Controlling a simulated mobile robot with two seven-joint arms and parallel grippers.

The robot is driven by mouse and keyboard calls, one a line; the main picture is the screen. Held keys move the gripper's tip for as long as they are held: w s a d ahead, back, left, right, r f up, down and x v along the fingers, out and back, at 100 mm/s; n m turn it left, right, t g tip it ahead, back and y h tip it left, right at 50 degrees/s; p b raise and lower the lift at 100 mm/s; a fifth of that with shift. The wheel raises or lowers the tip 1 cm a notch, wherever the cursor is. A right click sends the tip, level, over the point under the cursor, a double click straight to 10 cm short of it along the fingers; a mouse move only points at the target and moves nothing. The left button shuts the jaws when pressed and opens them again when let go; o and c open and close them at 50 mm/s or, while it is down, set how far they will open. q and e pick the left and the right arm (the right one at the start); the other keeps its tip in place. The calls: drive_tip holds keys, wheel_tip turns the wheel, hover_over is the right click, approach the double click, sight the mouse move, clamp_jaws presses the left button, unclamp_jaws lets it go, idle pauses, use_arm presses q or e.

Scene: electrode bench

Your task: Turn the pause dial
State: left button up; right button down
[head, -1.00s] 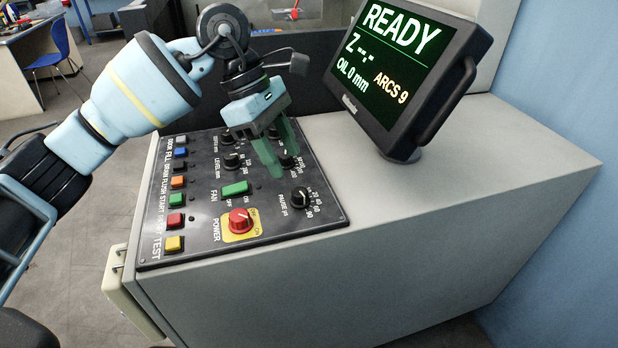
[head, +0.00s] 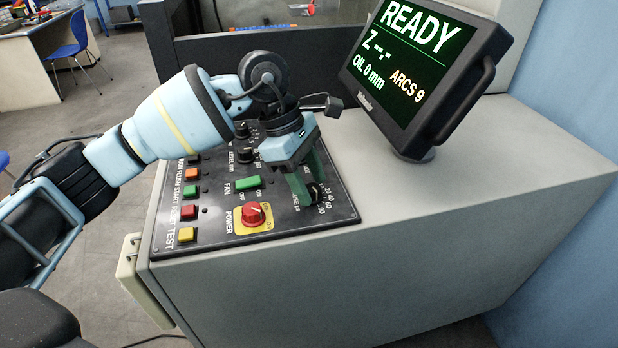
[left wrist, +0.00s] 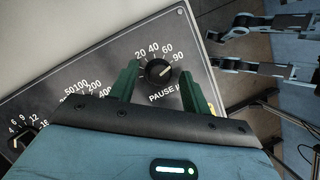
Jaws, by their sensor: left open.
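The pause dial (head: 317,192) is a black round knob with a white pointer line at the right end of the black control panel (head: 222,222). In the left wrist view the dial (left wrist: 158,72) has its pointer toward the upper right, between the 60 and 90 marks. My left gripper (head: 311,194) is open at the dial, its green fingers angled down. In the left wrist view the left gripper (left wrist: 163,76) has one finger on each side of the dial, with visible gaps. Contact cannot be told in the head view. My right gripper does not show clearly.
The red power knob (head: 253,215) on a yellow plate and the green fan switch (head: 248,182) sit left of the gripper. A tilted monitor (head: 415,75) stands behind on the grey bench (head: 480,170). The bench top right of the panel is clear.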

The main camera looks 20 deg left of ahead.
use_arm(q)
drive_tip(key=shift+c, duration=0.2)
drive_tip(key=c, duration=0.9)
drive_tip(key=shift+c, duration=0.2)
